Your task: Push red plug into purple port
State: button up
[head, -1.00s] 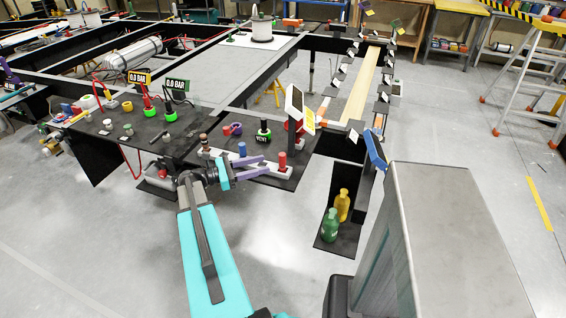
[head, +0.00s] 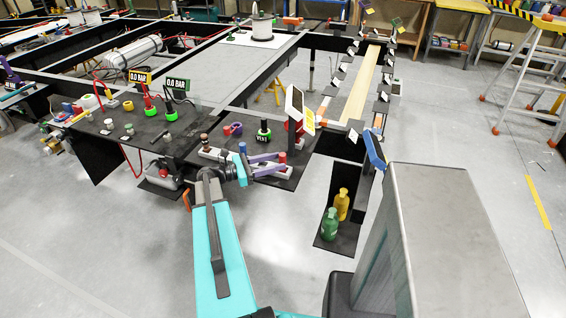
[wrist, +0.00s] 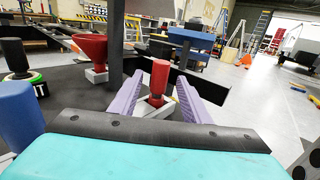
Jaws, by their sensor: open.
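The red plug (head: 283,157) stands upright on a pale block; in the wrist view the plug (wrist: 159,78) is between my two purple fingers. My gripper (head: 280,162) is open around it, with a finger on each side; in the wrist view the gripper (wrist: 160,85) shows a gap beside the plug. The plug's lower end is partly hidden by the block. A small purple ring-shaped part (head: 236,128) lies on the black panel behind; I cannot tell whether it is the purple port.
A blue plug (wrist: 18,115) stands to the left of my gripper. A black cylinder with a green ring (head: 264,131) and a red funnel (wrist: 90,45) stand behind. A tilted screen (head: 295,103) rises at the right of the panel. Green (head: 330,224) and yellow bottles (head: 342,204) stand lower right.

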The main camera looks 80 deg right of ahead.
aim_at(283, 160)
jog(key=shift+p+x, duration=0.5)
jog(key=shift+x, duration=1.4)
grip_shut()
